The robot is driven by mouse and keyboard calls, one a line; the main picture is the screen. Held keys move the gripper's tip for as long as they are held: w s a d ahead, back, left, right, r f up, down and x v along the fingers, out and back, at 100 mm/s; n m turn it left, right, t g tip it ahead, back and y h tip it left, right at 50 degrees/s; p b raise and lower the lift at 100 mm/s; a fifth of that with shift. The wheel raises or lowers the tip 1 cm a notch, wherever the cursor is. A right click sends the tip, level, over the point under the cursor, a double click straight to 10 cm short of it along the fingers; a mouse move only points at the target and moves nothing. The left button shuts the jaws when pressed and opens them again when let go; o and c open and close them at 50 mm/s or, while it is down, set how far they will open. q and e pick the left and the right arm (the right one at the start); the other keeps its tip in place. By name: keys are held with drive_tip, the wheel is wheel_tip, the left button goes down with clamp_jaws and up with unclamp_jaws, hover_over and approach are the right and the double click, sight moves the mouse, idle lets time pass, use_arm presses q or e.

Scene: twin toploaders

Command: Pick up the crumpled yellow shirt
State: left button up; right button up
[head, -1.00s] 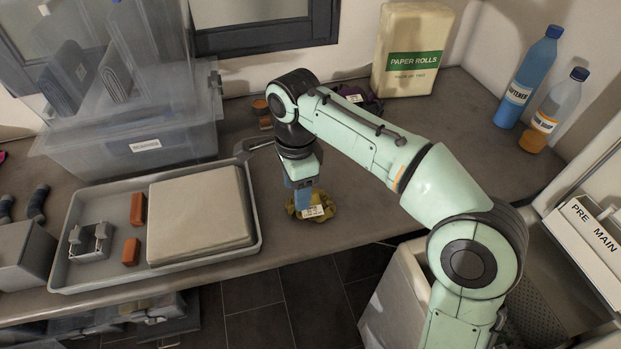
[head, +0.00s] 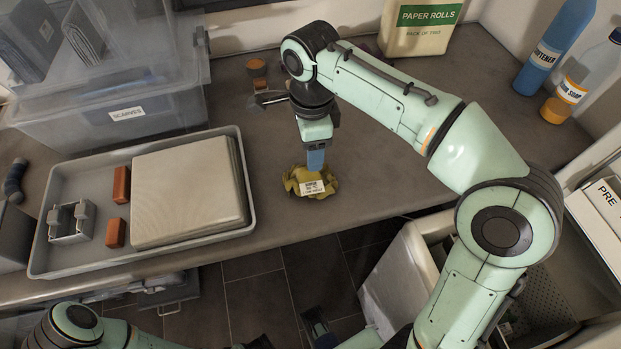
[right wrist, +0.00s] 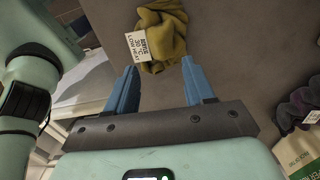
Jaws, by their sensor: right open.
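The crumpled yellow shirt (head: 323,187) lies on the grey counter near its front edge, with a white printed label on it. It also shows at the top of the right wrist view (right wrist: 170,40). My right gripper (head: 316,160) points down just above and behind the shirt in the head view. In the right wrist view its two blue fingers (right wrist: 160,84) are apart with bare counter between them, and the shirt lies beyond their tips. Part of my left gripper (head: 318,326) shows low in the head view; its jaws are not clear.
A grey tray (head: 255,215) at left holds a pale flat block, two orange-brown blocks and a small metal piece. A clear bin (head: 110,105) stands behind it. A paper rolls pack (head: 420,28) and two bottles (head: 553,50) stand at the back. The counter right of the shirt is clear.

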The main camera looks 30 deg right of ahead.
sight(309, 175)
wheel_tip(309, 175, down, 5)
drive_tip(key=shift+w+f+b, duration=0.1)
drive_tip(key=shift+f+b, duration=0.05)
drive_tip(key=shift+b, duration=0.55)
clamp_jaws()
